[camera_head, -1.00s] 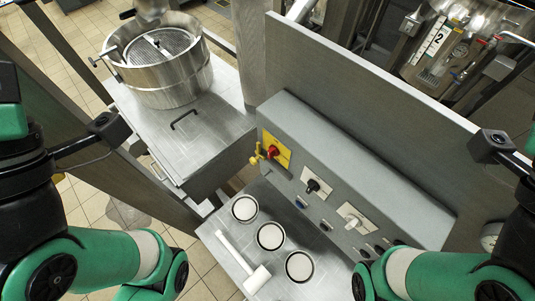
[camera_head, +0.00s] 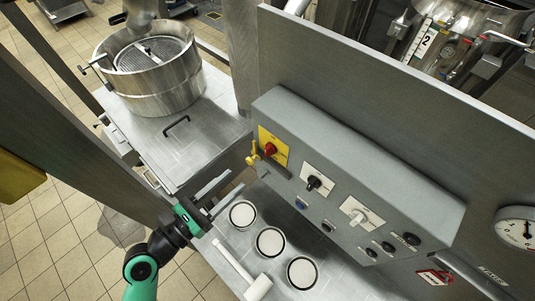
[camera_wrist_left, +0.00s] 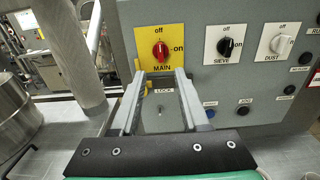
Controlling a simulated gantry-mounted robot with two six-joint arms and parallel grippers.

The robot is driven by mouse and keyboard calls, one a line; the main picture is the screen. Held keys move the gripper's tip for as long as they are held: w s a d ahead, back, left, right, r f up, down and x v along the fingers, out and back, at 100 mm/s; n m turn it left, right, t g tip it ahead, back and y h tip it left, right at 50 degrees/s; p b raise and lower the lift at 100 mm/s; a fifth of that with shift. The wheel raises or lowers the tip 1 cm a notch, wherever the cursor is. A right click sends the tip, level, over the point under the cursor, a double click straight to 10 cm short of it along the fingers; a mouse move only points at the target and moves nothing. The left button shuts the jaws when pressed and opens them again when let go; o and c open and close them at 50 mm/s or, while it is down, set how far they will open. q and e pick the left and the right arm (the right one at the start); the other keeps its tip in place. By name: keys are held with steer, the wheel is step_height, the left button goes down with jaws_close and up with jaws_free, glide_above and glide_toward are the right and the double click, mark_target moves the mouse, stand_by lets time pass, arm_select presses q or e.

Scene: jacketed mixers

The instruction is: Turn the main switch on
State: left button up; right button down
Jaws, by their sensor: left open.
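The main switch (camera_head: 270,149) is a red knob on a yellow plate at the left end of the grey control box (camera_head: 340,165). In the left wrist view, the red knob (camera_wrist_left: 160,50) stands about upright, towards the "off" mark, with "on" at its right. My left gripper (camera_head: 236,179) is open and empty, in front of and below the switch, its fingers pointing at the panel. In the left wrist view, the gripper (camera_wrist_left: 161,76) has its fingertips just below the yellow plate, on either side of the knob's line. Contact is not visible. My right gripper is out of view.
A yellow lock piece (camera_head: 254,153) hangs beside the switch. Black sieve (camera_head: 315,183) and white dust (camera_head: 358,217) switches sit to its right. Below are several round white-topped containers (camera_head: 270,241) and a white mallet (camera_head: 258,288). A steel sieve drum (camera_head: 155,80) stands at the back left.

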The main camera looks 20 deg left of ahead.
mark_target(266, 152)
arm_select(q)
steer(key=p+x, duration=0.1)
steer(key=x, duration=1)
steer(key=shift+w+d, duration=0.1)
steer(key=shift+w, duration=0.25)
jaws_close()
